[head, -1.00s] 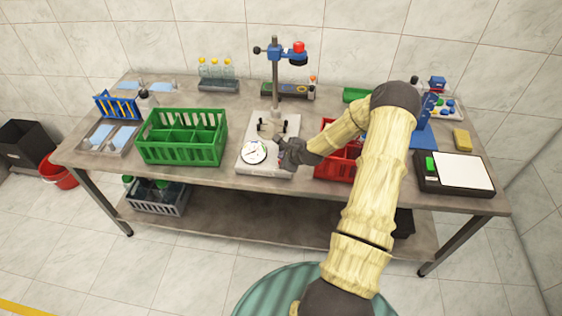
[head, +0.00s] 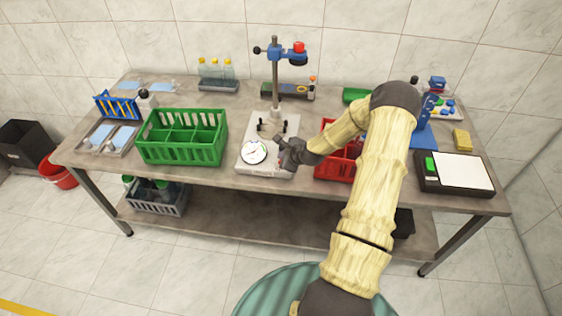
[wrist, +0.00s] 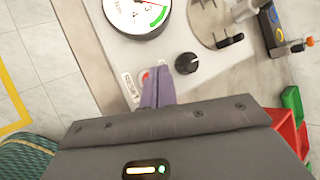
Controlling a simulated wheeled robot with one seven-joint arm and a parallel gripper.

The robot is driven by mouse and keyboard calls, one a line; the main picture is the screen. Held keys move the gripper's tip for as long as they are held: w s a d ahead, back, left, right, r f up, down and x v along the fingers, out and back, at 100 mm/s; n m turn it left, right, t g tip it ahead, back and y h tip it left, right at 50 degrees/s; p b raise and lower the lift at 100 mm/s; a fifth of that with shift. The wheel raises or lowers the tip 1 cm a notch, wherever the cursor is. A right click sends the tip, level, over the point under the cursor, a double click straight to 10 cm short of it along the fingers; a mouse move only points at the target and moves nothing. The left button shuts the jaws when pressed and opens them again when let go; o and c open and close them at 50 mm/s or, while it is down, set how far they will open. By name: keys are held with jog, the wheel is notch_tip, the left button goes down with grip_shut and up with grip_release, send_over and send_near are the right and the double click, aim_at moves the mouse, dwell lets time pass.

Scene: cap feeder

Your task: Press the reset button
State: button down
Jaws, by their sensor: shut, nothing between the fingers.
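The reset button (wrist: 147,76) is a small red spot beside a white label reading RESET (wrist: 130,88) on the pale panel of the cap feeder (head: 246,169). In the wrist view my gripper (wrist: 161,70) is shut and empty, its purple-grey fingertips just right of the button and partly covering it. I cannot tell whether they touch the button or the panel. A black knob (wrist: 187,63) is right of the fingertips, and a round dial gauge (wrist: 135,14) is above. In the head view my gripper (head: 281,147) is over the right front of the base, hiding the button.
A blue press head with a red top (head: 298,50) is on the post behind. A green crate (head: 182,153) stands left of the feeder and a red crate (head: 335,167) right, partly behind my arm. A black-framed white pad (head: 462,172) is at the table's right.

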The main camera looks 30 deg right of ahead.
jog(key=shift+f, duration=0.4)
jog(key=shift+f+b, duration=0.45)
jog(key=shift+b, duration=0.1)
dwell(0.8)
jog(key=shift+r, duration=0.1)
jog(key=shift+r+p, duration=0.6)
jog(key=shift+r, duration=0.15)
notch_tip(320, 180, up, 5)
jog(key=p, duration=0.3)
jog(key=shift+p, duration=0.3)
dwell(0.8)
